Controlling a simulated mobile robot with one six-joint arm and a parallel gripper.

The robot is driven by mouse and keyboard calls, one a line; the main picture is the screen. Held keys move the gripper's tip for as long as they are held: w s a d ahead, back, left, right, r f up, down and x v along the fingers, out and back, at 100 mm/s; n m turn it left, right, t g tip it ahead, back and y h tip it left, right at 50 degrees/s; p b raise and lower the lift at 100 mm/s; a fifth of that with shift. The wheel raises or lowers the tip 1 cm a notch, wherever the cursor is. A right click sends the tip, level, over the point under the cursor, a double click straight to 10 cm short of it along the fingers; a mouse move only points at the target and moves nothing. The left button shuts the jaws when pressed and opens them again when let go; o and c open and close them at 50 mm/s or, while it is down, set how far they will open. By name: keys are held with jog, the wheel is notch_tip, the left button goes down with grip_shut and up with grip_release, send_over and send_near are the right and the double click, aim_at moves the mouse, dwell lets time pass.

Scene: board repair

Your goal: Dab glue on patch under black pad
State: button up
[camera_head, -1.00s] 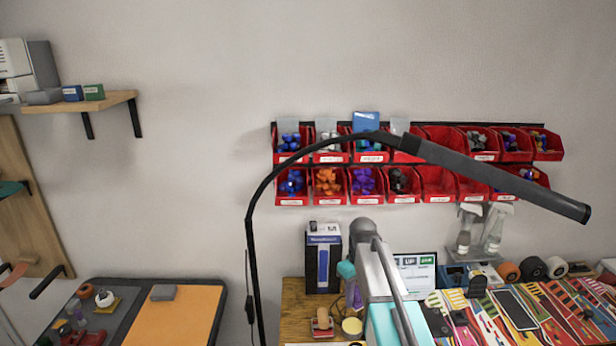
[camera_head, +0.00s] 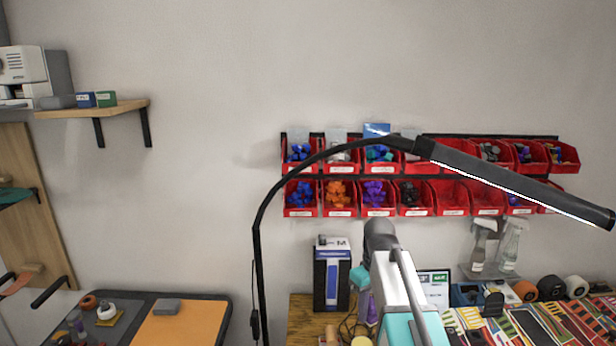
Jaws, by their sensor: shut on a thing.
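My gripper is not visible; my arm in the lower middle hides the bench behind it. A small teal part and a purple thing (camera_head: 364,306) show just left of my arm, and I cannot tell whether the purple thing is held or stands on the bench. Flat, brightly striped boards (camera_head: 575,318) lie on the bench at the lower right. A dark rectangular pad (camera_head: 530,324) lies among them, cut off by the bottom edge. I cannot tell whether it is the task's black pad. No patch or glue is identifiable.
A black lamp (camera_head: 515,182) arches across the view. Red bins (camera_head: 450,198) hang on the wall. A blue-and-black box (camera_head: 332,275), spray bottles (camera_head: 510,246) and wheels (camera_head: 551,287) stand at the bench's back. An orange mat (camera_head: 180,325) lies at the lower left; a shelf (camera_head: 95,110) is above.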

jog(key=shift+s+r, duration=0.1)
jog(key=shift+s, duration=0.05)
jog(key=d, duration=0.7)
dwell(0.3)
jog(key=shift+s, duration=0.1)
